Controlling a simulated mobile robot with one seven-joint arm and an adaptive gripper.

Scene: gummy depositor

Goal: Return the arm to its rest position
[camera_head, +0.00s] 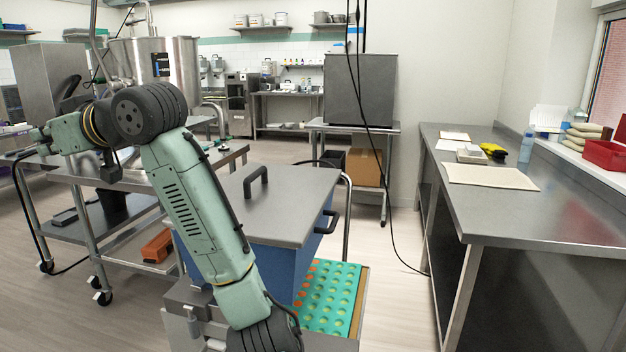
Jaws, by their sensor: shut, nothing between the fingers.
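My pale green arm rises from the bottom centre of the head view, bends at a large black joint and then reaches left. My gripper (37,137) is at the far left end of the arm, small in the picture. It is shut and empty, held in the air over the steel cart (226,153) on the left. Its fingertips are hard to make out against the background. No object is in its grasp.
A blue box with a grey lid (288,204) stands close behind my arm, beside a teal mould tray (336,296). An orange block (157,246) lies on the cart's lower shelf. A steel counter (545,213) runs along the right.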

